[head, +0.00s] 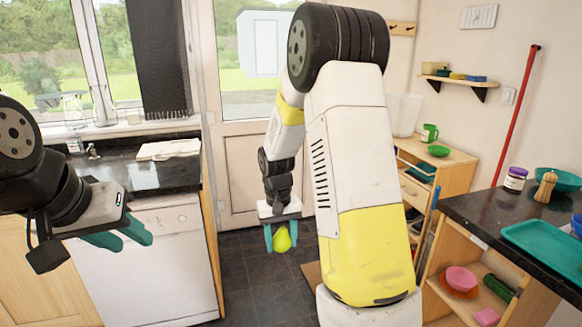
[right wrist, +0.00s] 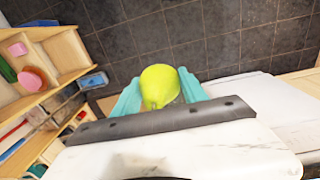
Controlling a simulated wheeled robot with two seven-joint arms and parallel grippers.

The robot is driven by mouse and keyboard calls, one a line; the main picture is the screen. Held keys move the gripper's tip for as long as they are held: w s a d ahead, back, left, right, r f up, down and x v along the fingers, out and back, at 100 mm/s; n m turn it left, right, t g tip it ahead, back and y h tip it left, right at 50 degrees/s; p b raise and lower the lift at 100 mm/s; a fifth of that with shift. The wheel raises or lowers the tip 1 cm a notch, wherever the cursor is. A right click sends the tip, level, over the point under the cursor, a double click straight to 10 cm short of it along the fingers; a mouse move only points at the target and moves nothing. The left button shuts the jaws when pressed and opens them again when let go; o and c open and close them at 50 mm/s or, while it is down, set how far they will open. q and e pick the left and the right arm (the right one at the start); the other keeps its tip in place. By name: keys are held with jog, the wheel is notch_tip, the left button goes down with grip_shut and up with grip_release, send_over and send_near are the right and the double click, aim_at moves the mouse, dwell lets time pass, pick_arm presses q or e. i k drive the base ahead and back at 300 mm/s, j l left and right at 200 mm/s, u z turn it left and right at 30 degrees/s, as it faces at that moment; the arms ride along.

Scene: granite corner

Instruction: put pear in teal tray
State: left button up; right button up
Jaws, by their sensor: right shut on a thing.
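The yellow-green pear (head: 282,239) is between the teal fingers of my right gripper (head: 281,236), which is shut on it and holds it in the air above the dark tiled floor. The pear (right wrist: 159,86) also shows in the right wrist view, between both fingers of the right gripper (right wrist: 160,92). The teal tray (head: 545,246) lies on the dark counter at the right, well apart from the pear, and its bare surface shows. My left gripper (head: 120,238) is at the left in front of the white dishwasher. Its teal fingers are seen side-on, so its opening is unclear.
On the right counter (head: 480,212) a purple-lidded jar (head: 515,179), a wooden brush (head: 545,187) and a teal bowl (head: 562,179) stand behind the tray. Shelves below hold a pink bowl (head: 461,278). A red pole (head: 517,110) leans on the wall. Open floor lies below the pear.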

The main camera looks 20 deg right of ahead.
aim_at(540, 242)
jog(key=i+z, duration=0.4)
jog(key=i+j+z, duration=0.1)
jog(key=i+z, duration=0.3)
jog(key=i+j+z, duration=0.2)
jog(key=z, duration=0.15)
jog(key=i+z, duration=0.2)
jog(key=z, duration=0.2)
jog(key=i+j+z, duration=0.15)
jog(key=z, duration=0.25)
jog(key=i+j+z, duration=0.15)
jog(key=z, duration=0.25)
jog(key=i+j+z, duration=0.4)
jog(key=j+z, duration=0.15)
jog(key=z, duration=0.25)
jog(key=i+j+z, duration=0.45)
jog(key=i+j, duration=0.15)
jog(key=i, duration=0.15)
